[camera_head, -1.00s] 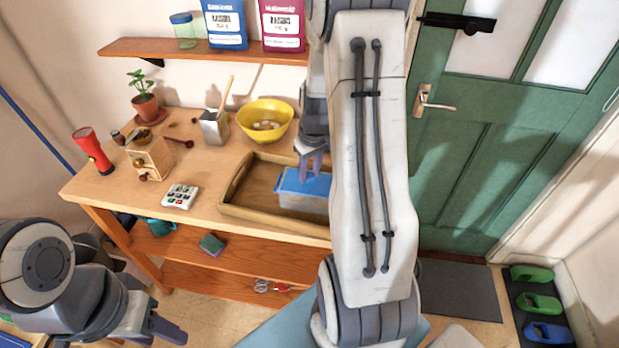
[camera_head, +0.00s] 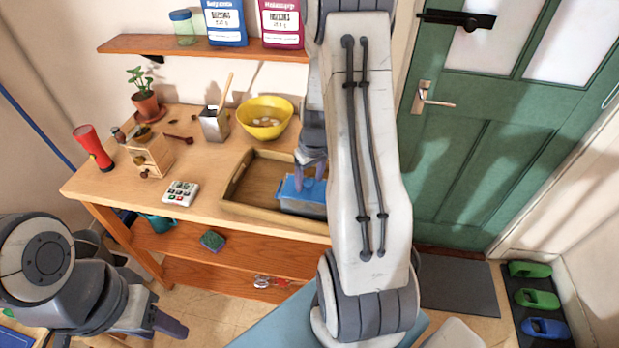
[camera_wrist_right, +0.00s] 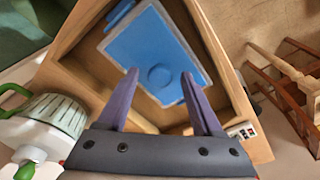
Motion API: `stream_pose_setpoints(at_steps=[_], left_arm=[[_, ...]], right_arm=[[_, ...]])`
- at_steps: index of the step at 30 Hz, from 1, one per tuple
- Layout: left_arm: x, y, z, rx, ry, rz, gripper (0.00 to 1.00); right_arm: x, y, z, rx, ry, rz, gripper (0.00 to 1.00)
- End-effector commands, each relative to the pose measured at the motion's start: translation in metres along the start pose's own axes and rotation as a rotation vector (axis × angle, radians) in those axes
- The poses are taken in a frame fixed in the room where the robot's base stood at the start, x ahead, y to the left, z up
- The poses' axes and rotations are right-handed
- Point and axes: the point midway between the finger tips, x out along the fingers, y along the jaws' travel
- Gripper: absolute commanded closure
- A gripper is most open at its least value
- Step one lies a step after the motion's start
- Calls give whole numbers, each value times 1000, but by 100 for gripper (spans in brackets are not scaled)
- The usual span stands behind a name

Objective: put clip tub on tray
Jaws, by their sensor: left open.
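The clip tub (camera_head: 290,204) has a blue lid and a pale, see-through body. It is inside the wooden tray (camera_head: 236,208) on the bench, towards the tray's right side. In the right wrist view its blue lid (camera_wrist_right: 148,42) with a round knob lies within the tray walls (camera_wrist_right: 72,82). My right gripper (camera_head: 309,180) is just over the lid. In the wrist view its fingers (camera_wrist_right: 160,75) are spread with clear gaps to the knob. My right arm hides the tray's right end. My left gripper (camera_head: 176,326) is open and empty at the lower left, away from the bench.
A yellow bowl (camera_head: 265,118) stands behind the tray. A metal pot (camera_head: 214,124), a calculator-like keypad (camera_head: 180,193), a small wooden box (camera_head: 150,155), a red torch (camera_head: 93,147) and a potted plant (camera_head: 146,104) are left of it. A shelf (camera_head: 200,45) hangs above.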

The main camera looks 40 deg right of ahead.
Motion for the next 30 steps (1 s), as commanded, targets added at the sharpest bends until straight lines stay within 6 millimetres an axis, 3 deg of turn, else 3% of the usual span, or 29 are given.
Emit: stream_pose_setpoints(at_steps=[7,21,30], left_arm=[[0,0,0,0,0,0,51],[11,-1,1,0,0,0,51],[12,-1,1,0,0,0,51]], right_arm=[[-18,1,-2,0,6,2,33],[-109,0,-1,0,4,2,33],[-124,0,0,1,0,0,33]])
